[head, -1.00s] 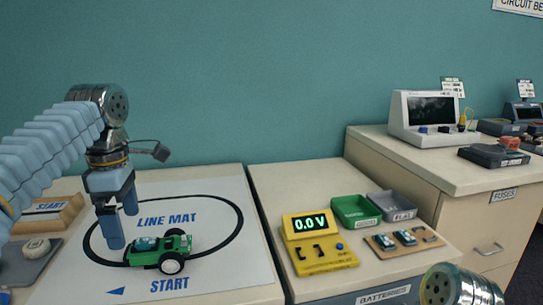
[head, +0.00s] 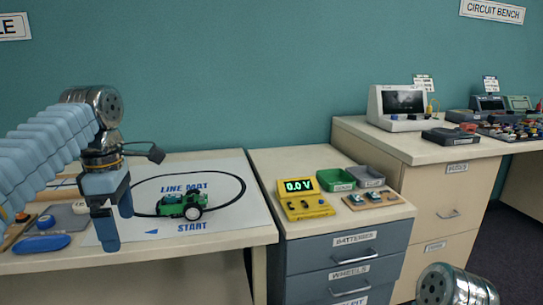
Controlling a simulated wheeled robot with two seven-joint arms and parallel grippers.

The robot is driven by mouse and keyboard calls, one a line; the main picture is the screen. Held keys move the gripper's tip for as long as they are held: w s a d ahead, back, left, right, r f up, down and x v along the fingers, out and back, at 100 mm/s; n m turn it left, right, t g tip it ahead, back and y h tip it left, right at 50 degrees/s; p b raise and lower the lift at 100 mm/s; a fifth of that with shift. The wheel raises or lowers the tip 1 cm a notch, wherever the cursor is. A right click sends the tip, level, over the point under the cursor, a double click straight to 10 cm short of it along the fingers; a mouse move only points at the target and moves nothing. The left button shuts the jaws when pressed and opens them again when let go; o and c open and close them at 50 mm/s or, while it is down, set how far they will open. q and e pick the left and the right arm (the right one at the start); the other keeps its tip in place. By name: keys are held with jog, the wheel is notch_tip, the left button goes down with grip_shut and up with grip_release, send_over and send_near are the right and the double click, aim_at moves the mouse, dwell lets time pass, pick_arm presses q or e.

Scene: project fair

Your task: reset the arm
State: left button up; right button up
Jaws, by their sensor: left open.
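My left arm comes in from the left. My left gripper (head: 117,222) is open and empty, with its fingers pointing down in front of the line mat's left part. The green toy car (head: 182,205) with black and white wheels stands on the line mat (head: 235,212), to the right of the gripper and apart from it. Only a round metal part of my right arm shows at the bottom right; the right gripper is out of view.
A yellow meter (head: 306,208) reading 0.0 V, a green bin (head: 335,178), a grey bin (head: 368,175) and a battery tray (head: 388,199) stand on the drawer cabinet. A monitor (head: 402,103) stands on the counter behind. A blue oval object (head: 40,244) lies at the left table edge.

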pick_arm(q)
jog(key=w+d+f+m, duration=0.3)
jog(key=w+f, duration=0.1)
jog(key=f, duration=0.5)
jog(key=w+d+f+m, duration=0.3)
jog(key=w+f, duration=0.1)
jog(key=f, duration=0.5)
jog(key=s+d+f+m+h, duration=0.1)
jog(key=d+f+m, duration=0.1)
jog(key=f, duration=0.7)
jog(key=d+f+m+h, duration=0.1)
jog(key=d+f+m, duration=0.15)
jog(key=f, duration=0.55)
jog(key=s+d+f+m+h, duration=0.1)
jog(key=s+d+f+m, duration=0.15)
jog(key=f, duration=0.35)
jog(key=s+d+f+m, duration=0.1)
jog(key=s+f, duration=0.3)
jog(key=f, duration=0.2)
jog(key=s+d+f+m, duration=0.1)
jog(key=s+f+m, duration=0.1)
jog(key=s+f, duration=0.3)
jog(key=s+d+f+m+h, duration=0.1)
jog(key=s+d+f+m, duration=0.1)
jog(key=s, duration=0.8)
notch_tip(320, 180, down, 3)
jog(key=shift+s+d+r+m+t, duration=0.1)
jog(key=shift+s+d+m+t, duration=0.2)
jog(key=shift+s+m, duration=0.15)
